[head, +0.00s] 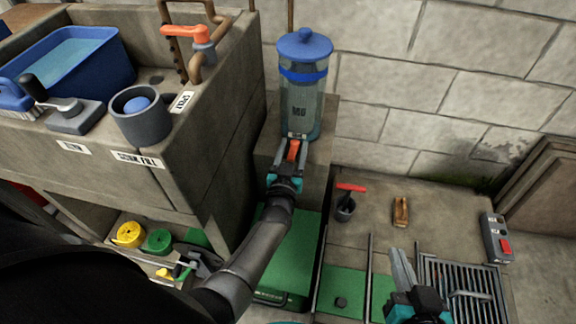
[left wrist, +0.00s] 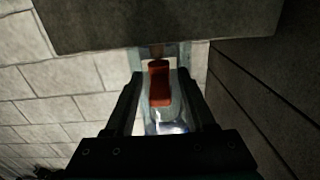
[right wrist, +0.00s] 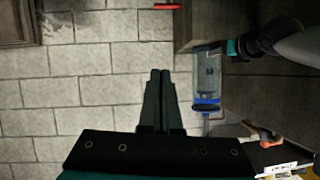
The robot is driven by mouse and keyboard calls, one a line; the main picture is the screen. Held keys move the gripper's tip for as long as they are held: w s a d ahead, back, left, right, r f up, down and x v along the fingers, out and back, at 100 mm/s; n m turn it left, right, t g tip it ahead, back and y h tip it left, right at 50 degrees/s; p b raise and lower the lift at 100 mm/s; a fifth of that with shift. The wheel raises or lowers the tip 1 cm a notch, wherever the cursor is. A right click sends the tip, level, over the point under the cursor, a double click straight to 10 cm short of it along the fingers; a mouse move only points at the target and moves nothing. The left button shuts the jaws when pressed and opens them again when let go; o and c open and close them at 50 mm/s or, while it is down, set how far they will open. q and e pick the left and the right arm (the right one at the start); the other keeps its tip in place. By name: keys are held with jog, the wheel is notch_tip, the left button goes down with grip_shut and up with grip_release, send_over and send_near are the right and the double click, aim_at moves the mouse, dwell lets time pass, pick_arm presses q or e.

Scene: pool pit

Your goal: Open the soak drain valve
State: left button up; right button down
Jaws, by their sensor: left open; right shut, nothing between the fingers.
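An orange valve lever (head: 293,151) shows at the foot of a clear canister (head: 300,100) with a blue lid, marked like "M6". I see no label naming it the soak drain valve. My left gripper (head: 291,143) is open, with one finger on each side of the lever. The left wrist view shows the lever (left wrist: 159,84) between the fingers, with a gap at each side; contact cannot be told. My right gripper (head: 404,264) is shut and empty above the floor near a metal grate (head: 470,290); its closed fingers show in the right wrist view (right wrist: 160,75).
A concrete sink block (head: 190,150) stands left, with a blue basin (head: 75,65), grey cup (head: 140,115) and another orange-handled tap (head: 190,35). A red T-handle (head: 350,187), a brown block (head: 401,211) and a switch box (head: 496,238) are on the right. A block wall (head: 450,80) stands behind.

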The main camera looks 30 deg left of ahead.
pick_arm(q)
jog(key=shift+s, duration=0.25)
jog(key=shift+p+v, duration=0.6)
jog(key=shift+v, duration=0.3)
jog(key=p+v, duration=0.1)
jog(key=v, duration=0.1)
jog(key=shift+s+d, duration=0.2)
jog(key=shift+s, duration=0.15)
jog(key=p, duration=0.4)
send_near(291, 160)
jog(key=shift+s+d, duration=0.15)
jog(key=shift+s, duration=0.5)
pick_arm(e)
jog(key=s+d+f+g+h, duration=0.3)
jog(key=s+d+g+h, duration=0.1)
jog(key=d+g, duration=0.3)
jog(key=shift+s+d+m+g, duration=0.3)
jog(key=shift+s+d+g, duration=0.1)
jog(key=shift+s+d, duration=0.4)
jog(key=shift+f, duration=0.1)
